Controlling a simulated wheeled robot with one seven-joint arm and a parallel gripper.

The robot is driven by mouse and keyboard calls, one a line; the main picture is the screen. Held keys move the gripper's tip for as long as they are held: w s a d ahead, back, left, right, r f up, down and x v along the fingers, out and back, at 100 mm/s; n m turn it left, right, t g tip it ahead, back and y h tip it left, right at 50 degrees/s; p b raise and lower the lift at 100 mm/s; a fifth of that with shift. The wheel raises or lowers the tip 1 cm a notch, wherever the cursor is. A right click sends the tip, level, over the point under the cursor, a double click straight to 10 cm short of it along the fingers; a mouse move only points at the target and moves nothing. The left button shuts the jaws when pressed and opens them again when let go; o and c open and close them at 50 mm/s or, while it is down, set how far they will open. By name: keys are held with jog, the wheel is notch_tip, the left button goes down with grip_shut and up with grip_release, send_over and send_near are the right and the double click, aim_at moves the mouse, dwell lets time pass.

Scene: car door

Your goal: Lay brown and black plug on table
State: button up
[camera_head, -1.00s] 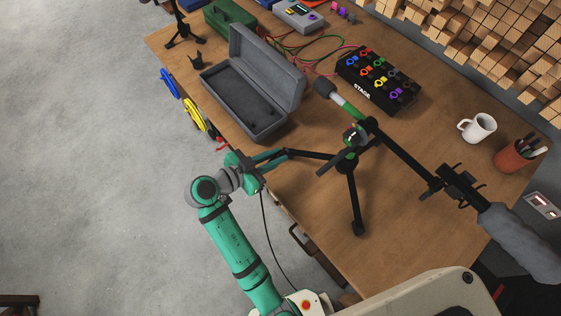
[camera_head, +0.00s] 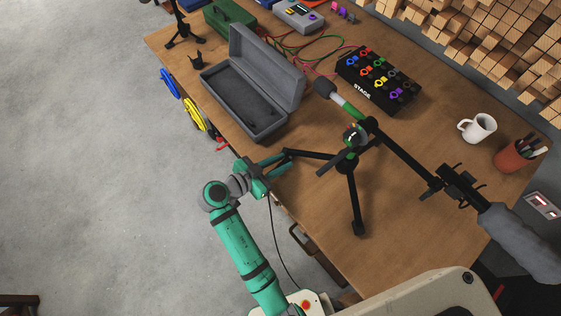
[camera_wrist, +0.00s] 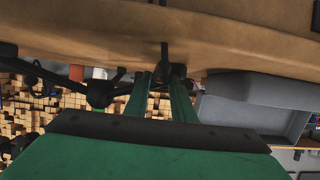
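Several coloured plugs sit in the black stage box (camera_head: 379,80) on the table (camera_head: 300,205). A dark plug (camera_head: 408,85) at the box's right side may be the brown and black one, but its colours are too small to be sure. My gripper (camera_head: 286,158) is over the table's front edge, well left of and nearer than the box. Its two green fingers look parted in the wrist view (camera_wrist: 162,77), beside a dark tripod leg. I see no plug held; whether a finger touches the leg is unclear.
A black tripod mic stand (camera_head: 352,190) stands between my gripper and the box. An open grey case (camera_head: 255,95) lies behind my gripper. A white mug (camera_head: 477,128) and a pen pot (camera_head: 512,152) are at the right. Bare table lies beside the stand.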

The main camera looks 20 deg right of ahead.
jog(key=shift+r, duration=0.15)
jog(key=v, duration=1.2)
dwell(0.3)
